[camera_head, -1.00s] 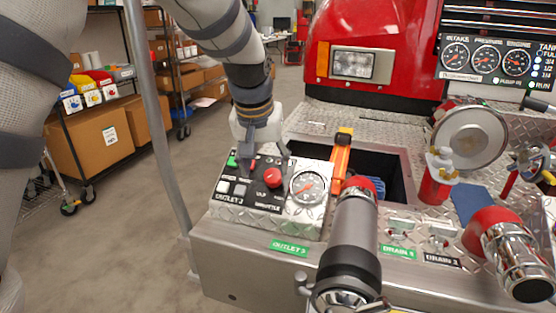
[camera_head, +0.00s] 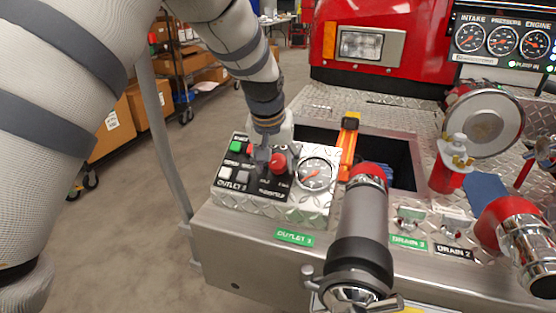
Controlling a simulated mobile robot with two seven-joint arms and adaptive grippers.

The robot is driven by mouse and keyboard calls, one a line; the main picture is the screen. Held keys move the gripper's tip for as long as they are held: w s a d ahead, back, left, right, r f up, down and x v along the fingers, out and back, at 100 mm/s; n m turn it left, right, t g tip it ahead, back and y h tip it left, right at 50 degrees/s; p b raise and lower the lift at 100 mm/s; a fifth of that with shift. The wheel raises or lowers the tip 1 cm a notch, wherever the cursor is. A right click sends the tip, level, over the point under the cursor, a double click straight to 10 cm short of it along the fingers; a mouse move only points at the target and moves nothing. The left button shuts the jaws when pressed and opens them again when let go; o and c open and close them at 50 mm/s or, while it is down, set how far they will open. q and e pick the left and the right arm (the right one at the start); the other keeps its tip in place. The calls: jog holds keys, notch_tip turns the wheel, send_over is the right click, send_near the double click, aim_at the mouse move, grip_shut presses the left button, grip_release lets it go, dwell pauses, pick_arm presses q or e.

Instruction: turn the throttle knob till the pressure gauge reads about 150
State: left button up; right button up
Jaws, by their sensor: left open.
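The red throttle knob (camera_head: 278,163) stands on the black panel of a small control box marked OUTLET. My left gripper (camera_head: 276,157) points down at the knob with its fingers open. One finger is at the knob's left and the other behind its right side; I cannot tell whether they touch it. A round white gauge (camera_head: 316,175) with a red needle sits right of the knob, its numbers too small to read. The dial labelled PRESSURE (camera_head: 502,40) is in the upper-right panel; its reading is also unclear. My right gripper is not in view.
A thick grey outlet pipe (camera_head: 362,215) rises in front. An orange-handled bar (camera_head: 347,145) stands by a dark recess behind the box.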

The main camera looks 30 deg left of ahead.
pick_arm(q)
jog(key=c, duration=1.2)
jog(key=shift+r, duration=0.1)
